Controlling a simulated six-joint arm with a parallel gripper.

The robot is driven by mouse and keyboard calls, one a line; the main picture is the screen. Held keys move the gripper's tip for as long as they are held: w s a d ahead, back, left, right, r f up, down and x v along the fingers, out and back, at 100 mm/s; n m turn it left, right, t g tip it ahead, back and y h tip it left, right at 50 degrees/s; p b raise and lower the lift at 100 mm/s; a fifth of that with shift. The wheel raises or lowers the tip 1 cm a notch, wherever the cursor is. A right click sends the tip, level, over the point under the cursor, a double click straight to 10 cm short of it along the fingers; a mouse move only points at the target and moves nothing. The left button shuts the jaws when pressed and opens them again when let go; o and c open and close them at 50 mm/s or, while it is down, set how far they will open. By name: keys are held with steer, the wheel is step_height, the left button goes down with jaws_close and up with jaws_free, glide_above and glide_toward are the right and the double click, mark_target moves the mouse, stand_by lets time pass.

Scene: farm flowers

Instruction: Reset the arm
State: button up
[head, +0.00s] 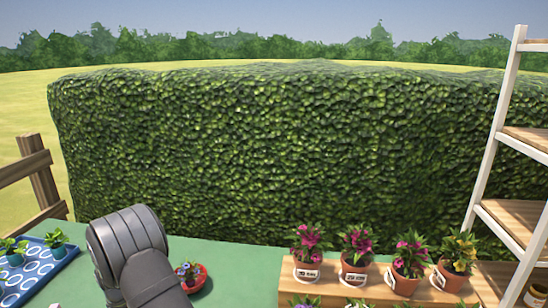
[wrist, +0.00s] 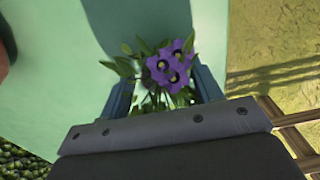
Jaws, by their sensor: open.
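In the wrist view my gripper (wrist: 165,88) is open, with its two blue-grey fingers apart. A plant with purple flowers and green leaves (wrist: 172,66) shows between and beyond the fingertips. I cannot tell whether the fingers touch it, and its pot is hidden there. In the head view my dark grey arm covers the lower left of the green table (head: 225,260), and my gripper is not visible. A small purple-flowered plant (head: 188,272) in a reddish round pot or saucer (head: 200,279) stands just right of my arm, partly hidden by it.
A blue tray (head: 38,277) with small seedlings lies at the left. A wooden stand (head: 325,291) with several potted flowers (head: 356,246) is at the right, beside a white-framed shelf (head: 498,150). A hedge (head: 270,150) rises behind the table. Green table space lies behind my arm.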

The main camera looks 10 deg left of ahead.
step_height(320, 180, up, 4)
steer(key=shift+r, duration=0.2)
steer(key=w+d+r, duration=0.5)
steer(key=d+r, duration=0.2)
steer(key=d, duration=0.4)
steer(key=w+a+n, duration=0.2)
steer(key=a+n, duration=0.2)
steer(key=a, duration=1.1)
steer(key=s+a+f, duration=0.1)
steer(key=a+f, duration=0.1)
steer(key=a, duration=0.1)
steer(key=s+a+f, duration=0.2)
steer(key=a, duration=0.1)
steer(key=s+a+f, duration=0.2)
steer(key=a+f, duration=0.1)
steer(key=a, duration=0.1)
steer(key=shift+f, duration=0.1)
steer(key=w+d+r, duration=0.2)
steer(key=d+r, duration=0.1)
steer(key=d, duration=0.5)
steer(key=w+d+r+m, duration=0.1)
steer(key=w+d+r, duration=0.2)
steer(key=d, duration=0.5)
steer(key=shift+r+m, duration=0.3)
steer(key=shift+r, duration=0.35)
